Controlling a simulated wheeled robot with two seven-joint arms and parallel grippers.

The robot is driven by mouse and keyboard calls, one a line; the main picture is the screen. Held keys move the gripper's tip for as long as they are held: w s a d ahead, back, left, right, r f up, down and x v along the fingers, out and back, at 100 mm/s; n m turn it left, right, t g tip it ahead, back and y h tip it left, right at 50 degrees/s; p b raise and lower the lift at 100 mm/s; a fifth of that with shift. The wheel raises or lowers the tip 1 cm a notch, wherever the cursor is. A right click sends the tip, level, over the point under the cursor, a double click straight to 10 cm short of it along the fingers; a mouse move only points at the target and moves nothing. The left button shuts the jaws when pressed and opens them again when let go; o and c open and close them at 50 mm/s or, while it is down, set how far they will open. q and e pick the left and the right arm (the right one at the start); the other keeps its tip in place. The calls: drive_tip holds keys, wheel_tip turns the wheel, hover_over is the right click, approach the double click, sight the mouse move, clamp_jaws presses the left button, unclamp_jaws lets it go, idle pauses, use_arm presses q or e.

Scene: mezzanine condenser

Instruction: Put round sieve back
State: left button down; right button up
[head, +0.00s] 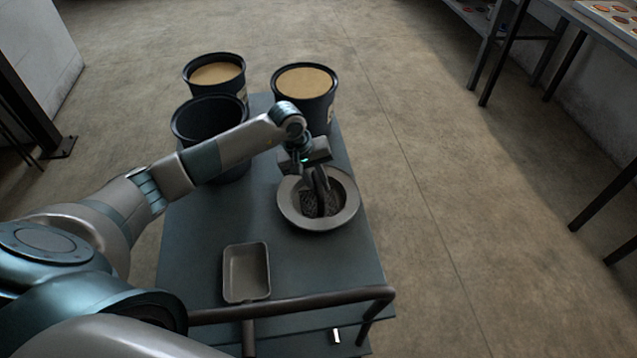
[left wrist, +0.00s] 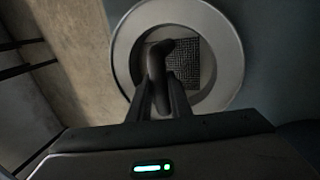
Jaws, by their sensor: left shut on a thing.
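The round sieve (head: 289,205) is a grey dish with a wide rim, a mesh floor and a dark upright handle in its middle. It is over the right side of the blue-grey cart top (head: 205,260); I cannot tell if it touches the top. My left gripper (head: 318,183) points down into it and is shut on the dark handle. In the left wrist view the sieve (left wrist: 229,60) lies beyond the left gripper (left wrist: 163,98), whose fingers close on the handle and hide part of the mesh. My right gripper is not in view.
Two dark buckets of tan material, one left (head: 216,90) and one right (head: 328,112), stand at the cart's far end. A dark bucket (head: 185,135) with no visible fill stands nearer, partly behind my arm. A small tray (head: 229,283) lies near the cart's handle rail (head: 300,301).

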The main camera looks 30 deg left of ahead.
sight(306, 196)
use_arm(q)
drive_tip(key=shift+f, duration=0.1)
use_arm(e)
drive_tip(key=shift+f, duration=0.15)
use_arm(q)
drive_tip(key=c, duration=1.6)
unclamp_jaws()
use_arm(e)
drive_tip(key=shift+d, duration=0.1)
use_arm(q)
drive_tip(key=shift+r, duration=0.2)
drive_tip(key=shift+a+r, duration=0.1)
drive_tip(key=shift+r, duration=0.2)
drive_tip(key=shift+b+v, duration=1.15)
drive_tip(key=shift+v, duration=4.5)
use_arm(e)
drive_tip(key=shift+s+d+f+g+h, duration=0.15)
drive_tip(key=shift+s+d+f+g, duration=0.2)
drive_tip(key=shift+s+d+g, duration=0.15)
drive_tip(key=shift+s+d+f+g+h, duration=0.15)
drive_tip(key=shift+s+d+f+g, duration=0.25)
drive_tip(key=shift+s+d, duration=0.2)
use_arm(q)
drive_tip(key=shift+s, duration=0.15)
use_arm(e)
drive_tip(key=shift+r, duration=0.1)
